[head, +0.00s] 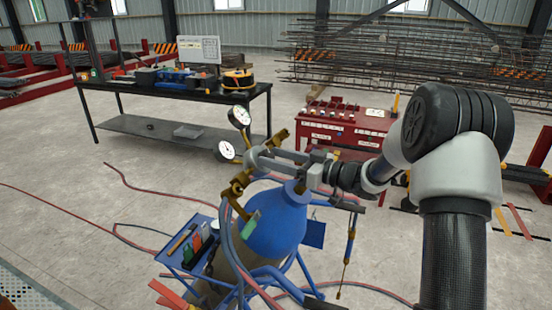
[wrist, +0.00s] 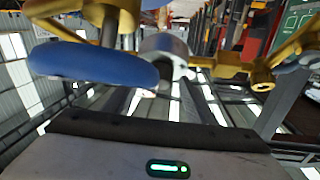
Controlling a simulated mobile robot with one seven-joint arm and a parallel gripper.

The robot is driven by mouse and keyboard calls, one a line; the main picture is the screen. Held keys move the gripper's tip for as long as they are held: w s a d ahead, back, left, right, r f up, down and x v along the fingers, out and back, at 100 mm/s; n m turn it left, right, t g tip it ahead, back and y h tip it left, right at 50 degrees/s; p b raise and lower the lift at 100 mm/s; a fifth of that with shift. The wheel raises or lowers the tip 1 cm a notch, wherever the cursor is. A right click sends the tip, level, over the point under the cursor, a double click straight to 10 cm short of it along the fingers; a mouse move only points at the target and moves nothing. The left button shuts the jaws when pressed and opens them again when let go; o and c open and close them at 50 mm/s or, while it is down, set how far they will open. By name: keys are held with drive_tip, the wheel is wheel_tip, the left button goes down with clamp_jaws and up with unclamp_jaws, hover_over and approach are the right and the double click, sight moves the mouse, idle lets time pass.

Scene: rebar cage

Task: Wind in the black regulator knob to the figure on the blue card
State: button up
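The brass regulator (head: 240,182) sits on top of the blue-shouldered gas cylinder (head: 275,222), with two round white gauges (head: 238,117) beside it. My gripper (head: 262,156) reaches in from the right at the regulator, its two fingers apart with a gap between them. A rounded grey part (wrist: 163,48) shows at the fingertips in the wrist view; I cannot tell whether the fingers touch it. I cannot make out the black knob for certain. A blue panel (head: 314,233) hangs right of the cylinder, perhaps the blue card; no figure is readable on it.
A blue wheel-like part (wrist: 92,63) and brass fittings (wrist: 232,70) crowd close around my fingers. A blue tool tray (head: 187,248) and hoses surround the cylinder. A workbench (head: 170,85) and a red cabinet (head: 340,130) stand behind. Open floor lies to the left.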

drive_tip(key=shift+d, duration=0.1)
drive_tip(key=b+v, duration=0.1)
drive_tip(key=v, duration=1.6)
drive_tip(key=shift+s+b, duration=0.15)
drive_tip(key=shift+b, duration=0.15)
drive_tip(key=shift+d+r, duration=0.1)
